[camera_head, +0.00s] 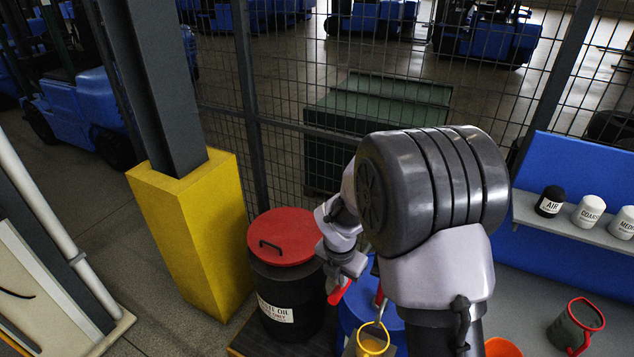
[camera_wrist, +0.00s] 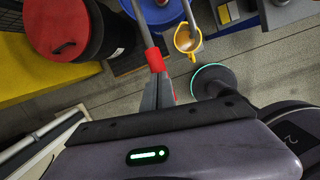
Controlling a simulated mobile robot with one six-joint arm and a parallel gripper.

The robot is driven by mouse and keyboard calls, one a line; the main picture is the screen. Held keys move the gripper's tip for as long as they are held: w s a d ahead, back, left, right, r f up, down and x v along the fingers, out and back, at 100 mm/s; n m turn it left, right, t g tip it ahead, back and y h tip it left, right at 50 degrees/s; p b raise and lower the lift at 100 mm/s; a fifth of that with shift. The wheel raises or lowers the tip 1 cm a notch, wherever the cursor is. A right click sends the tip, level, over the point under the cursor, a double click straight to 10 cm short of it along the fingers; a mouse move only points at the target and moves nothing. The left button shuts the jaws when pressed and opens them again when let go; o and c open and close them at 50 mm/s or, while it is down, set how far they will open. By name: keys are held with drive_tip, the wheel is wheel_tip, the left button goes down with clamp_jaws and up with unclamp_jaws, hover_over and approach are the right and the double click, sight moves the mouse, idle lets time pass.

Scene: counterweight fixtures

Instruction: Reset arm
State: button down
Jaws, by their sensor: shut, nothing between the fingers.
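My gripper (camera_head: 338,292) hangs at the end of my bent arm, just right of a black waste oil drum (camera_head: 287,308) with a red lid (camera_head: 282,236). Its red tips are together with nothing seen between them. In the wrist view my gripper (camera_wrist: 155,60) points toward a blue container (camera_wrist: 157,10) and shows beside a yellow cup (camera_wrist: 187,42). In the head view my own arm hides part of the blue container (camera_head: 352,308) and the area behind it. Whether the gripper touches anything there, I cannot tell.
A yellow post base (camera_head: 195,235) stands left of the drum. A wire mesh fence (camera_head: 290,90) runs behind, with a green box (camera_head: 385,105) beyond. At right, a shelf (camera_head: 575,222) holds labelled jars.

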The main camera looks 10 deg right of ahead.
drive_tip(key=s+a+f+m+t+y+b, duration=0.1)
drive_tip(key=s+a+m+t+b, duration=0.1)
drive_tip(key=s+m+b, duration=1)
drive_tip(key=s+a+f+m+t+y+b, duration=0.1)
drive_tip(key=s+a+f+m+y+b, duration=0.1)
drive_tip(key=s+m+b, duration=1)
drive_tip(key=m, duration=0.7)
drive_tip(key=shift+s+t, duration=0.35)
drive_tip(key=shift+t, duration=0.05)
drive_tip(key=shift+d, duration=0.1)
